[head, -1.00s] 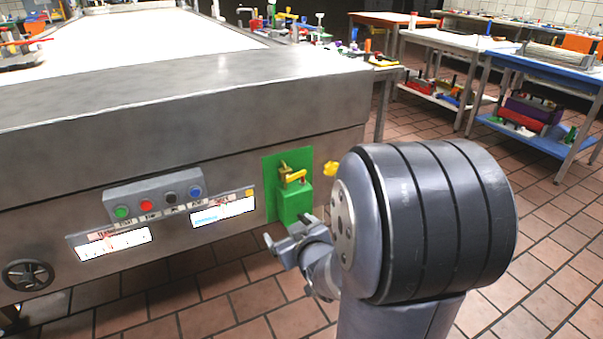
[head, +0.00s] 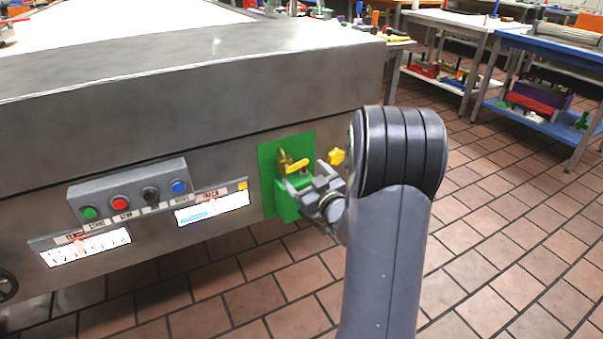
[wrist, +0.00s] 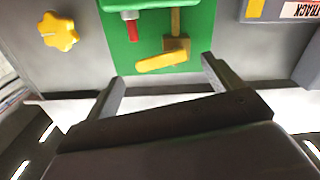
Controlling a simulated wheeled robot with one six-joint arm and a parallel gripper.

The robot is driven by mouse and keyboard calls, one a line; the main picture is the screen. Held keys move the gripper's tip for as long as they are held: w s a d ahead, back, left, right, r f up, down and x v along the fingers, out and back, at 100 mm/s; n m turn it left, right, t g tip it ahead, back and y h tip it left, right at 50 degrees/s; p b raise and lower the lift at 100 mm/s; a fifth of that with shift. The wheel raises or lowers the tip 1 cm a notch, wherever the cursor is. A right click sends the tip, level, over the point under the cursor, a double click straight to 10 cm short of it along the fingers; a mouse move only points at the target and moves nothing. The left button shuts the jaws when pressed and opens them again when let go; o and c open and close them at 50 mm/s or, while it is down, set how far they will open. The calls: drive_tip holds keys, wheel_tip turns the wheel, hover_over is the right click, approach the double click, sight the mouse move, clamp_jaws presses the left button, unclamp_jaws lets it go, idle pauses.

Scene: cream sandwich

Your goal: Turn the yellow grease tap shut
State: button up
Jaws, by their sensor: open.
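The yellow grease tap handle (head: 297,166) is on a brass fitting in front of a green panel (head: 268,175) on the machine's side. In the wrist view the yellow handle (wrist: 162,62) runs sideways, slightly tilted, from the brass block (wrist: 176,46). My gripper (head: 308,178) is right at the tap in the head view and partly covers the green box (head: 287,208) below it. In the wrist view my gripper (wrist: 162,70) is open, with one finger on each side of the handle's ends. I see no clear contact; the depth gap is hard to tell.
A yellow star knob (head: 337,156) sits beside the panel. A red-tipped part (wrist: 135,30) is on the green panel near the handle. A button box (head: 133,192) and lit displays (head: 212,207) are to the left. Tiled floor is free at right.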

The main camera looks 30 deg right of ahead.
sight(298, 168)
drive_tip(key=shift+w+a, duration=0.1)
drive_tip(key=shift+w, duration=1.5)
drive_tip(key=c, duration=1)
drive_tip(key=shift+f+m, duration=0.3)
drive_tip(key=shift+m, duration=1.1)
drive_tip(key=o, duration=1)
drive_tip(key=shift+s, duration=0.1)
drive_tip(key=s+p, duration=0.1)
drive_tip(key=s, duration=0.9)
drive_tip(key=shift+s+d+p, duration=0.25)
drive_tip(key=shift+s+p, duration=0.1)
drive_tip(key=shift+p, duration=0.05)
drive_tip(key=shift+w, duration=0.1)
